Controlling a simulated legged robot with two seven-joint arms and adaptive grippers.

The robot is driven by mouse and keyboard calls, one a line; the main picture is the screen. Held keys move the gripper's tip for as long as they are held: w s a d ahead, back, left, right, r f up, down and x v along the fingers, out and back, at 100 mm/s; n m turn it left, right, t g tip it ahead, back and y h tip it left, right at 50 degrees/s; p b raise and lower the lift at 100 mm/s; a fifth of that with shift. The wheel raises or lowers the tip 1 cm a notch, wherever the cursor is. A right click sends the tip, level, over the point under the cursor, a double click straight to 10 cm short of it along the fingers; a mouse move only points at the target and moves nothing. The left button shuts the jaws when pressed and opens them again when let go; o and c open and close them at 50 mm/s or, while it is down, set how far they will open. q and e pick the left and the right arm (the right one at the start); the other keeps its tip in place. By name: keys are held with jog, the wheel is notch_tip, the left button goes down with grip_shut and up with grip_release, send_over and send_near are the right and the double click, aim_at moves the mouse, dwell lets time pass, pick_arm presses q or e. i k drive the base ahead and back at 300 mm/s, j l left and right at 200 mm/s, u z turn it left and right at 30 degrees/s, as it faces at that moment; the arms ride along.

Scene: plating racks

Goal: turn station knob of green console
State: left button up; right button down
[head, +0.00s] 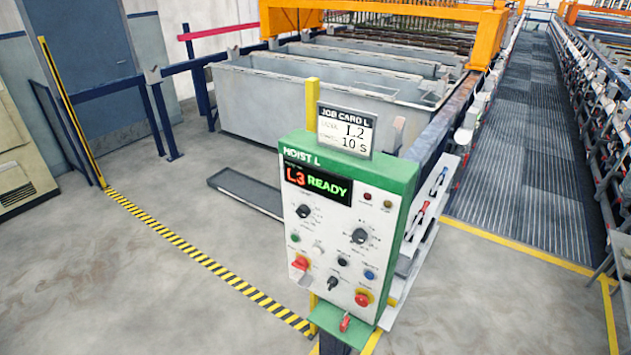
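The green console (402,172) stands upright on a post in the centre of the head view, with a pale front panel. Its header reads HOIST L, and its display (318,186) shows a red L3 and a green READY. Two black dial knobs sit below the display, an upper left knob (304,211) and a right knob (360,236). Their small labels are too small to read, so I cannot tell which is the station knob. A job card (346,131) on top reads JOB CARD L, L2 and 10 S. Neither of my grippers is in view.
The panel also has a red switch (300,263), a lower black switch (333,283) and a red emergency button (363,298). Grey tanks (270,105) stand behind, under an orange frame (482,42). Yellow-black floor tape (200,258) runs left of the console, with open floor beyond.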

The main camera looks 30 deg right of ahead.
aim_at(302, 211)
jog(key=z, duration=1.35)
